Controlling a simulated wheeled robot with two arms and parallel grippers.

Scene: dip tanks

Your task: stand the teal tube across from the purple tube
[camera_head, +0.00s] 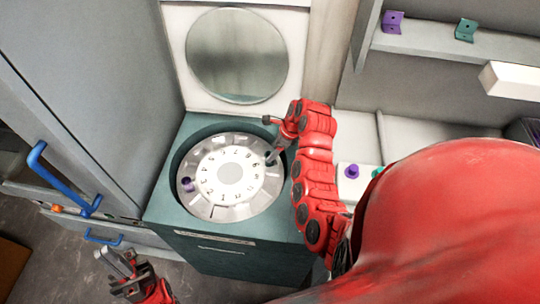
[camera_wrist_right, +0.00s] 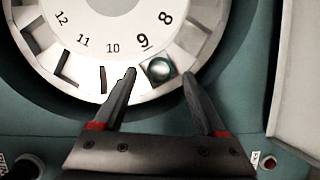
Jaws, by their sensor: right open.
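The round grey rotor (camera_head: 230,203) lies in the open teal machine, with numbered positions around its hub. The purple tube (camera_head: 188,184) stands in a slot at the rotor's left side. My right gripper (camera_head: 272,157) is low over the rotor's right side, roughly opposite the purple tube. In the right wrist view its fingers (camera_wrist_right: 158,76) are apart. The teal tube (camera_wrist_right: 160,69) stands between them in the slot by number 9, seen from its top; gaps show on both sides. My left gripper (camera_head: 128,278) is low at the bottom left, away from the machine; its jaw opening is unclear.
The raised lid (camera_head: 296,60) with its round window stands behind the rotor. A white block (camera_head: 344,186) with purple and teal knobs is to the right, partly behind my arm. A shelf (camera_head: 425,40) bears purple and teal brackets. A cabinet with blue handles (camera_head: 60,180) borders the left.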

